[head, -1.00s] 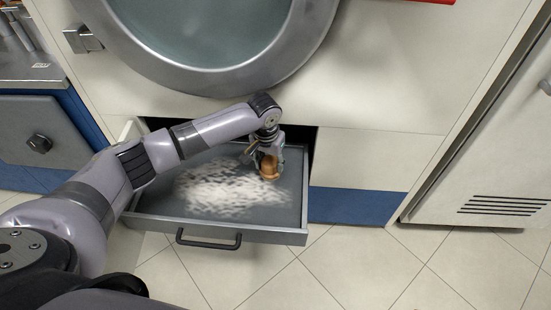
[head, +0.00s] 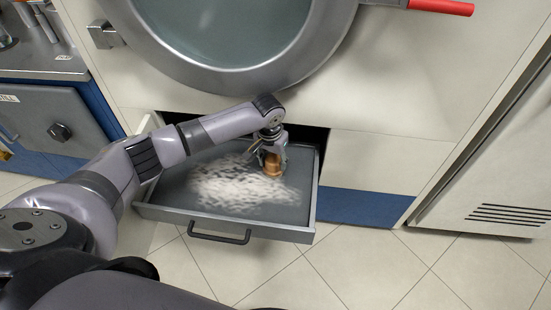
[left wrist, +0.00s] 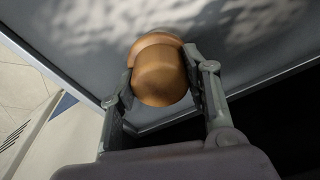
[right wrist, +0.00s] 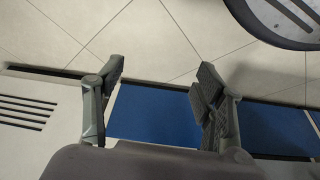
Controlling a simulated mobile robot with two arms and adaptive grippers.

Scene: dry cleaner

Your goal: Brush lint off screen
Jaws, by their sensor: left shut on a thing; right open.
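The lint screen (head: 285,215) is the grey floor of a drawer pulled out below a round machine door. A patch of whitish lint (head: 235,185) covers its middle and left part. My left gripper (head: 272,160) is shut on a brown wooden brush (head: 274,165) at the back right of the screen, beside the lint. In the left wrist view the brush's rounded top (left wrist: 158,68) sits between the two fingers; its underside is hidden. My right gripper (right wrist: 158,85) is open and empty, over floor tiles and a blue base strip in the right wrist view.
The drawer has a dark handle (head: 219,238) at its front. The round door (head: 240,75) hangs above the drawer. A red-handled lever (head: 440,7) is at the upper right. A vented cabinet (head: 505,190) stands to the right. The tiled floor in front is clear.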

